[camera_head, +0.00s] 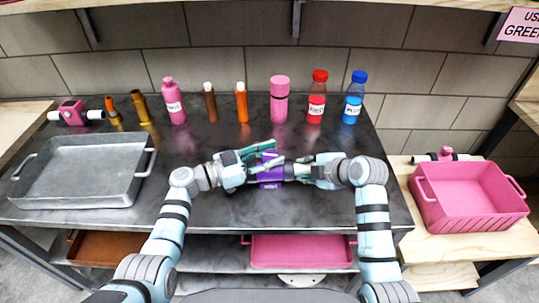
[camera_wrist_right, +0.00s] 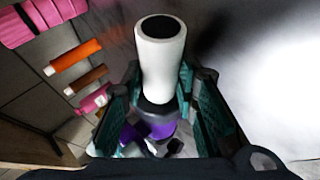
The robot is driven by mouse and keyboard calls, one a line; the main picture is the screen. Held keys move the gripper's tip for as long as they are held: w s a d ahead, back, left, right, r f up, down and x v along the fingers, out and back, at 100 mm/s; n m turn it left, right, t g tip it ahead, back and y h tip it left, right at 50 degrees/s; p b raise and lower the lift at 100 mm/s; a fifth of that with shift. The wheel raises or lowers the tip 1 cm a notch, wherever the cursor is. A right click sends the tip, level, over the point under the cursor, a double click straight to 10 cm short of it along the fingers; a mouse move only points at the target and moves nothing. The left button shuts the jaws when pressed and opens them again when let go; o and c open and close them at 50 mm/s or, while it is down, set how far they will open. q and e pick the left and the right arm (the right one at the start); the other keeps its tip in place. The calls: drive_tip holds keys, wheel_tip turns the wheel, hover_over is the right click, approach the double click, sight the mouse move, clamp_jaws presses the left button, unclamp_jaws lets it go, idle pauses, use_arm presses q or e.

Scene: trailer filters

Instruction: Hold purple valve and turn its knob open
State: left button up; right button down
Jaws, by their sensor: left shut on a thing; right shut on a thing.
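The purple valve (camera_head: 271,181) is held just above the front middle of the dark table, between my two grippers. In the right wrist view, its purple body (camera_wrist_right: 160,129) and a white pipe end (camera_wrist_right: 160,62) with a dark opening show between green finger pads. My left gripper (camera_head: 262,156) is shut on the valve from the left, its fingers partly covering it. My right gripper (camera_head: 297,168) is shut on the valve from the right. The fingers hide the knob, and its angle cannot be told.
Bottles and cylinders, including a pink cylinder (camera_head: 279,104), a red bottle (camera_head: 317,98) and a blue bottle (camera_head: 354,98), line the table's back. A grey metal tray (camera_head: 68,197) is at left. A pink crate (camera_head: 470,210) is at right. The table in front is clear.

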use_arm(q)
drive_tip(key=shift+f+n+t+y, duration=0.1)
drive_tip(key=shift+n+t+y, duration=0.3)
drive_tip(key=shift+n+t, duration=0.25)
drive_tip(key=n+t+y, duration=0.1)
drive_tip(key=t, duration=0.1)
drive_tip(key=shift+n+t+y, duration=0.35)
drive_tip(key=shift+y, duration=0.05)
drive_tip(key=o, duration=1.2)
drive_tip(key=shift+a, duration=0.1)
drive_tip(key=v, duration=1.2)
